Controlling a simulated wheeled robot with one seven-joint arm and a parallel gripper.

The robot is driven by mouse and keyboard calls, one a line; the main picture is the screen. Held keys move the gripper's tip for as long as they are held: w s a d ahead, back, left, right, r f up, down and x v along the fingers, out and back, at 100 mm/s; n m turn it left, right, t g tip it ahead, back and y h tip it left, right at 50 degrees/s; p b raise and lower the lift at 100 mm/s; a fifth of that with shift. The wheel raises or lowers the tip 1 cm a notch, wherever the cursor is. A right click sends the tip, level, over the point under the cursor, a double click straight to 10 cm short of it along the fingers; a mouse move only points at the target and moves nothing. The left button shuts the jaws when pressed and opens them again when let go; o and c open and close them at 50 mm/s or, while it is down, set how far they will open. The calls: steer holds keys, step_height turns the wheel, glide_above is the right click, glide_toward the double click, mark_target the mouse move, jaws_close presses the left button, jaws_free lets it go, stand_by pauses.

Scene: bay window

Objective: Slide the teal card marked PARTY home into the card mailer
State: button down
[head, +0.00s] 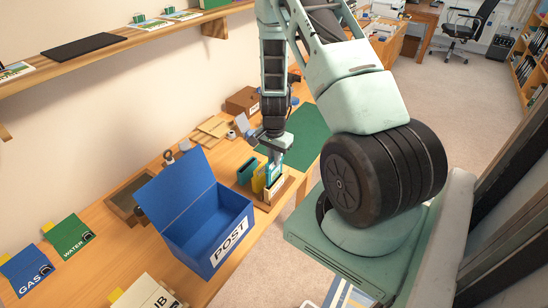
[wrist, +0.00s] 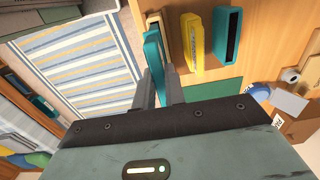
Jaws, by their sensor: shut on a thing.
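My gripper (head: 274,152) points down over the desk and is shut on a thin teal card (head: 275,172). In the wrist view the card (wrist: 154,52) stands on edge between the two fingers (wrist: 160,90). The PARTY marking cannot be read. Beside the card stand a yellow sleeve (wrist: 197,40) and a dark teal sleeve with a dark opening (wrist: 227,36); in the head view these are yellow (head: 258,184) and teal (head: 246,171). A wooden holder (head: 279,194) is close by the card's lower end. I cannot tell which piece is the card mailer, or whether the card touches the holder.
A blue open box marked POST (head: 232,236) stands just left of the holder, its lid raised. A green mat (head: 306,143) lies to the right. GAS (head: 30,272) and WATER (head: 70,237) cards lie at the left. A shelf (head: 95,48) runs above the desk.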

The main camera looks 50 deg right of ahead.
mark_target(274, 172)
steer(key=shift+f+b, duration=2.9)
steer(key=shift+f, duration=0.8)
steer(key=c, duration=1.4)
jaws_free()
steer(key=shift+r, duration=0.1)
step_height(274, 172, up, 17)
steer(key=shift+r+b, duration=0.1)
steer(key=shift+b, duration=0.85)
